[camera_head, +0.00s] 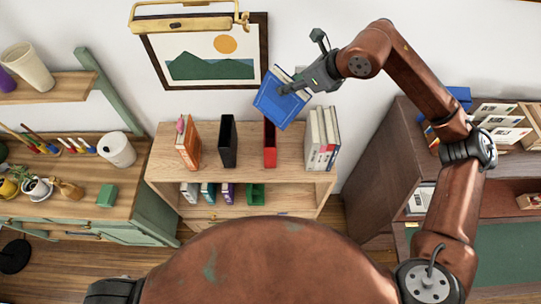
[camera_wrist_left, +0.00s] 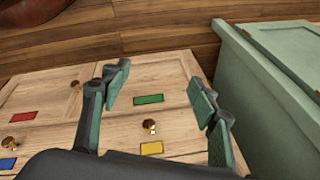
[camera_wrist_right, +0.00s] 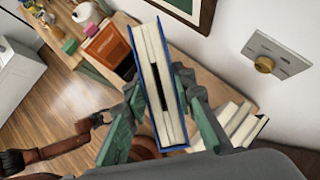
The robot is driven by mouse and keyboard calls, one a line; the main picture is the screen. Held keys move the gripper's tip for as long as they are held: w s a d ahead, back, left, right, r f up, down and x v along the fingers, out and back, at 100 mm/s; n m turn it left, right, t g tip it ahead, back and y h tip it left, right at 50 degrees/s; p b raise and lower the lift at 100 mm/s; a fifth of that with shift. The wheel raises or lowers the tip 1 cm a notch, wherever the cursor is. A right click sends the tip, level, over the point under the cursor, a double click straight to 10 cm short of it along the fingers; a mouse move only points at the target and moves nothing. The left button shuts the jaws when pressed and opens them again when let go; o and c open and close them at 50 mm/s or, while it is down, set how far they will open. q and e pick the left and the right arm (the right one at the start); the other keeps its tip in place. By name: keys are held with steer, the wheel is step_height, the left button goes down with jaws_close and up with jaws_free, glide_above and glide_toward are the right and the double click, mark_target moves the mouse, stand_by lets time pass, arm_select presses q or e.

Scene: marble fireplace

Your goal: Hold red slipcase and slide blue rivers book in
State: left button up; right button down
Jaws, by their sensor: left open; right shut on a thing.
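A blue book (camera_head: 277,104) is held in the air by my right gripper (camera_head: 296,88), in front of the wall and above the shelf unit. In the right wrist view the blue book (camera_wrist_right: 163,85) stands between the two fingers, its page edges facing the camera; its title cannot be read. The red slipcase (camera_head: 269,145) stands upright on the shelf top, below the book and apart from it. No gripper touches the slipcase. My left gripper (camera_wrist_left: 160,78) is open and empty in the left wrist view, over a wooden front with coloured labels. The head view does not show it.
On the shelf top (camera_head: 250,180), a black slipcase (camera_head: 227,142) and an orange case (camera_head: 187,143) stand left of the red one; several pale books (camera_head: 321,138) stand right. A framed picture (camera_head: 204,53) hangs behind. A green cabinet (camera_wrist_left: 268,90) is beside my left gripper.

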arm_select(q)
steer(key=w+d+r+m+t, duration=0.2)
steer(key=w+d+r, duration=0.2)
steer(key=w+r, duration=0.55)
arm_select(e)
steer(key=shift+s+r, duration=0.1)
steer(key=shift+r, duration=0.1)
steer(key=shift+a, duration=0.1)
arm_select(q)
steer(key=n+t+h, duration=0.1)
steer(key=n+t, duration=0.5)
steer(key=t, duration=0.7)
glide_toward(270, 149)
steer(key=w, duration=0.5)
steer(key=shift+w+f, duration=0.2)
steer(key=shift+w, duration=0.1)
steer(key=shift+w+r, duration=0.2)
steer(key=shift+w, duration=0.3)
steer(key=w, duration=1.1)
steer(key=shift+f, duration=0.1)
